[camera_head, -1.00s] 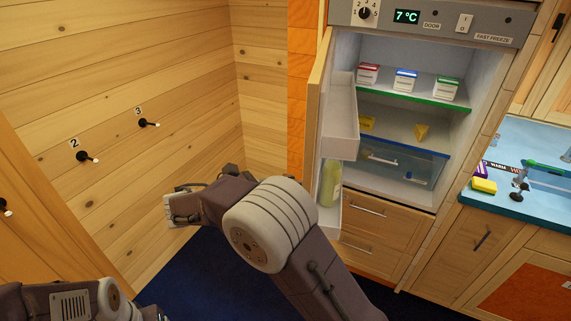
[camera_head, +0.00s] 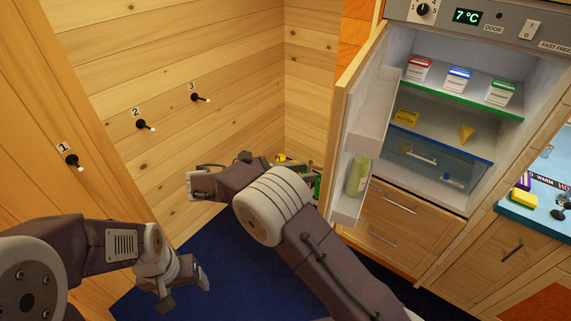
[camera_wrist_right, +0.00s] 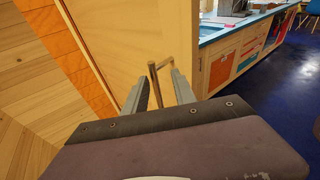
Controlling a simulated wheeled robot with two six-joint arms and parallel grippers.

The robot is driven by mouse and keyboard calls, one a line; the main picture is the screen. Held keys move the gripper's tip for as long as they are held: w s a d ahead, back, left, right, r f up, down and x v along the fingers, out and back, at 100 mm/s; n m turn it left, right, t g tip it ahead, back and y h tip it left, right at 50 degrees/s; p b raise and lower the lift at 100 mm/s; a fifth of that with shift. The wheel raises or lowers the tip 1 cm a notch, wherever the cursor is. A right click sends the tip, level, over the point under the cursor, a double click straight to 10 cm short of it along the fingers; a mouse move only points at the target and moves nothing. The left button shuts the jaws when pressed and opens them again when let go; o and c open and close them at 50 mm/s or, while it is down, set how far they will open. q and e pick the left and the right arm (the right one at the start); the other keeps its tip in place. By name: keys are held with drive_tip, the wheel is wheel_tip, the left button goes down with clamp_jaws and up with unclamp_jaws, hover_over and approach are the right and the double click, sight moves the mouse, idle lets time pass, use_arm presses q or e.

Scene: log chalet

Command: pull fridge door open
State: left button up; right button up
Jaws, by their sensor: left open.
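The fridge door (camera_head: 352,105) stands ajar in the head view, swung out to the left of the lit fridge interior (camera_head: 455,85). Its inner racks face me, with a green bottle (camera_head: 358,174) in the lower one. In the right wrist view the door's wooden outer face (camera_wrist_right: 115,35) carries a metal bar handle (camera_wrist_right: 153,78). My right gripper (camera_wrist_right: 158,92) has its fingers apart, with the bar seen between them and gaps on both sides. In the head view its fingers are hard to make out. My left gripper (camera_head: 184,292) is open and empty over the blue floor, lower left.
Wooden walls with numbered black hooks (camera_head: 142,124) stand at the left. Drawers (camera_head: 385,215) sit below the fridge interior. A blue counter (camera_head: 540,205) with small items is at the right. Colourful objects (camera_head: 290,160) show behind my right arm. Blue floor is free in the middle.

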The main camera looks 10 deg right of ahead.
drive_tip(key=a+p, duration=0.1)
drive_tip(key=a, duration=0.1)
drive_tip(key=w+a+p, duration=0.1)
drive_tip(key=p, duration=0.1)
drive_tip(key=shift+w+a, duration=0.15)
drive_tip(key=shift+a, duration=0.25)
drive_tip(key=shift+p, duration=0.4)
drive_tip(key=shift+f, duration=0.1)
